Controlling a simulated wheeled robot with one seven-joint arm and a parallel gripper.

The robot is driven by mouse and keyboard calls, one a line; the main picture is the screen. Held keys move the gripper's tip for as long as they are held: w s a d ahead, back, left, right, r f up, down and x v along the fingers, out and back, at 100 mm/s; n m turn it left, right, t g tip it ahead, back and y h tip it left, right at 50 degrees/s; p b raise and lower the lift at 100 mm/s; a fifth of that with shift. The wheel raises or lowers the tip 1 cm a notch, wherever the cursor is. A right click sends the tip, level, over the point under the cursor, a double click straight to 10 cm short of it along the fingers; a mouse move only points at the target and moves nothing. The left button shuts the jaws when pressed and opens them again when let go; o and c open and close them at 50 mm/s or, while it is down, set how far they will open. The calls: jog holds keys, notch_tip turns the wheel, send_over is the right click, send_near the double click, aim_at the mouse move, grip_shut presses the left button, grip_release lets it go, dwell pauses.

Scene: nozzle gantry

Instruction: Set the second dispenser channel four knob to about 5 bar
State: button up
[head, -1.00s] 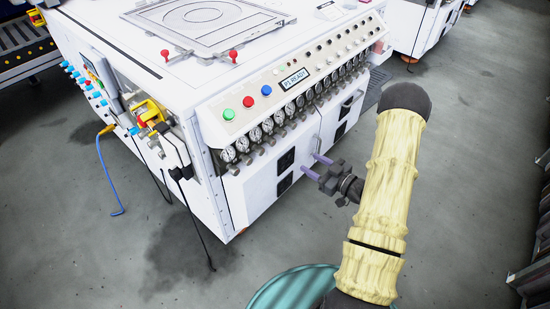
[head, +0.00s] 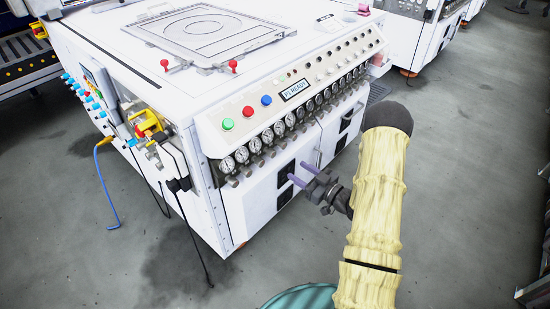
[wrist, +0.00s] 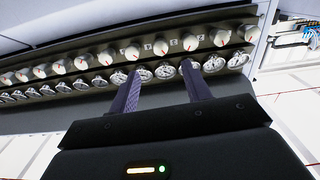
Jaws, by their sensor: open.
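A row of round pressure gauges (head: 277,131) runs along the front of the white machine, with small knobs (head: 257,168) beneath them. In the wrist view, pale round knobs (wrist: 161,47) with red pointer marks form one row and the gauges (wrist: 165,71) another. Labels are too small to read, so I cannot tell which knob is channel four of the second dispenser. My gripper (head: 297,171) is open and empty, its purple fingers pointing at the machine front below the gauges. In the wrist view my gripper (wrist: 160,69) has its fingertips overlapping the gauge row, short of the knobs.
The white machine (head: 262,204) has a sloped panel with green, red and blue buttons and a display (head: 294,90). Yellow fittings (head: 147,122) and hanging cables are on its left side. Grey floor (head: 455,180) is open to the right of my arm.

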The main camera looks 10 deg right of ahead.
aim_at(274, 156)
jog(key=b+x, duration=0.2)
jog(key=x, duration=0.9)
jog(key=shift+w+a, duration=0.1)
jog(key=shift+w, duration=0.05)
jog(key=c, duration=1)
